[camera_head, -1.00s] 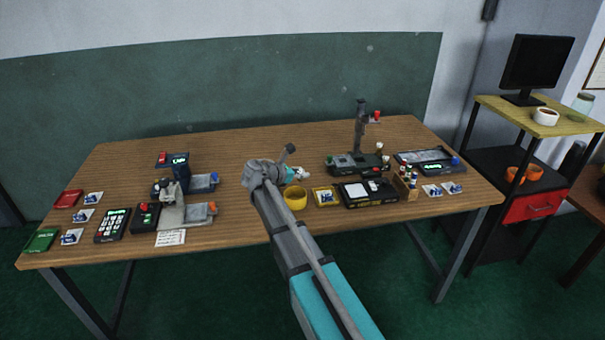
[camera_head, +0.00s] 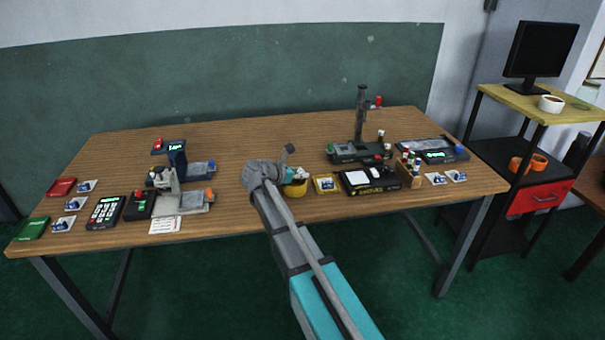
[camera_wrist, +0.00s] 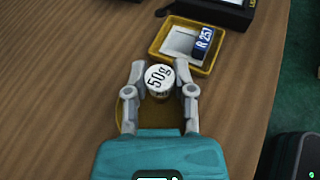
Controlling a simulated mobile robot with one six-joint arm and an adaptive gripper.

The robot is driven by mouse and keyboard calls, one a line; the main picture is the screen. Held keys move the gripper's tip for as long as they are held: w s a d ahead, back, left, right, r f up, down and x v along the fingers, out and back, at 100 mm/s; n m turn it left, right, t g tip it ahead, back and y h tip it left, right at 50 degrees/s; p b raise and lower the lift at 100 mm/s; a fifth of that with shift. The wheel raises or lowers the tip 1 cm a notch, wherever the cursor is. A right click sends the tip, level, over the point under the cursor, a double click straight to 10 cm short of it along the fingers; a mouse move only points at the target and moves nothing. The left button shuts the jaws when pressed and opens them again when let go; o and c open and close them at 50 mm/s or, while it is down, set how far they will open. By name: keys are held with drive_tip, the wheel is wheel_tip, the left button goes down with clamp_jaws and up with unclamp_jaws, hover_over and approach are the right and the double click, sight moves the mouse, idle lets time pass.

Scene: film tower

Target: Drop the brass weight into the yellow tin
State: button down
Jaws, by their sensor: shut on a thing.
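My gripper (camera_wrist: 161,88) is shut on the weight (camera_wrist: 159,77), a small pale cylinder whose top reads "50g". Its two fingers press on it from either side. The yellow tin (camera_wrist: 122,112) shows partly below and behind the weight in the wrist view, with much of it hidden by my gripper. In the head view the yellow tin (camera_head: 296,192) stands near the table's front edge, and my gripper (camera_head: 300,174) is over its mouth. I cannot tell how high the weight is above or inside the rim.
A yellow tray (camera_wrist: 186,66) holding a dark blue roll labelled R 257 (camera_wrist: 204,43) lies just beyond the tin. A black device (camera_head: 370,180) and a wooden rack of bottles (camera_head: 408,176) are to the right. The table's middle back is clear.

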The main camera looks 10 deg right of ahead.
drive_tip(key=shift+c, duration=1.9)
unclamp_jaws()
drive_tip(key=shift+s, duration=0.1)
